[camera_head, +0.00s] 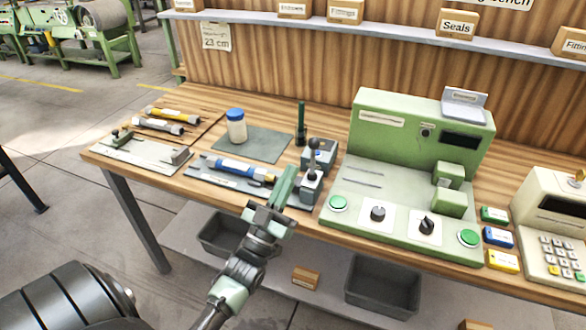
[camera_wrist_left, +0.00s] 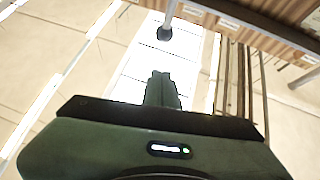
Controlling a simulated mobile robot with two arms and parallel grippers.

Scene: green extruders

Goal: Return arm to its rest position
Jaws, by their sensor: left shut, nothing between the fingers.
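My left gripper (camera_head: 285,187) reaches in over the front edge of the wooden workbench (camera_head: 175,190). Its green fingers are closed together with nothing between them. In the head view they overlap the area beside the grey lever box (camera_head: 310,188) and the right end of a blue cylindrical tool (camera_head: 236,168); whether they touch is not clear. In the left wrist view the closed fingers (camera_wrist_left: 161,88) point ahead over a pale surface, with a dark round-ended thing (camera_wrist_left: 164,33) beyond. My right gripper is not in view.
A green machine (camera_head: 385,213) with buttons and knobs stands right of the gripper. A white bottle with blue lid (camera_head: 236,128) sits on a grey-green mat (camera_head: 262,143). Grey bins (camera_head: 383,287) rest on the lower shelf. Open floor (camera_head: 60,215) lies left of the bench.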

